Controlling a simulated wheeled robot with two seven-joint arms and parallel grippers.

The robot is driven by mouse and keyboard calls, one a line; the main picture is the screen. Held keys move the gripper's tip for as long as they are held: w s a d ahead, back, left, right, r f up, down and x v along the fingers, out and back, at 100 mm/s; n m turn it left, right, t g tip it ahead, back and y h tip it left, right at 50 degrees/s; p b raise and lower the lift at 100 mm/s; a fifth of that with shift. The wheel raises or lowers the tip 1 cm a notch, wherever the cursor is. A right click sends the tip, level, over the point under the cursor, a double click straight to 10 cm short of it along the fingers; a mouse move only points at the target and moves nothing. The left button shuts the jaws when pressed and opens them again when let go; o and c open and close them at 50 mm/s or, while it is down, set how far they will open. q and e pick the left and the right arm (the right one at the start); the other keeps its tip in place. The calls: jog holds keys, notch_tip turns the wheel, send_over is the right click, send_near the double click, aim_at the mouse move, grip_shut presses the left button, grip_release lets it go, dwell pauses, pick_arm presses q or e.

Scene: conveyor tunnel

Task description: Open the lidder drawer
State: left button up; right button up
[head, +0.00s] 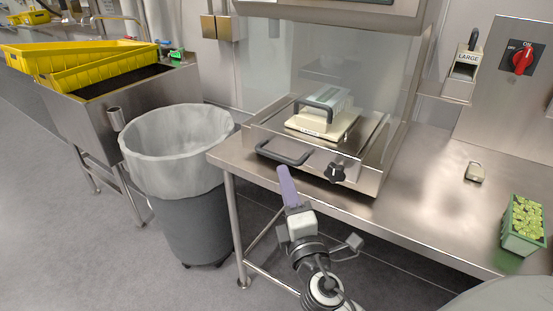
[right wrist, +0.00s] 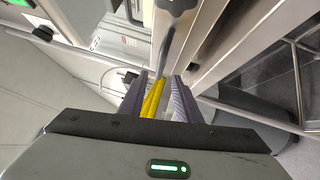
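The lidder (head: 310,145) is a steel machine on the steel table, with a clear shield behind its shallow drawer (head: 371,152). The drawer's dark bar handle (head: 284,153) is on its front left, beside a black knob (head: 336,170). My right gripper (head: 284,172), with purple fingers, points up toward the handle from just below and in front. Contact with the handle cannot be made out. My left gripper is not in view.
A lined bin (head: 178,145) stands left of the table (head: 425,190). Yellow crates (head: 85,70) sit on a steel stand further left.

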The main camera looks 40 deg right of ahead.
aim_at(276, 156)
jog(key=p+x, duration=0.1)
jog(key=x, duration=0.8)
jog(key=shift+w+d, duration=0.1)
jog(key=shift+w, duration=0.15)
grip_shut()
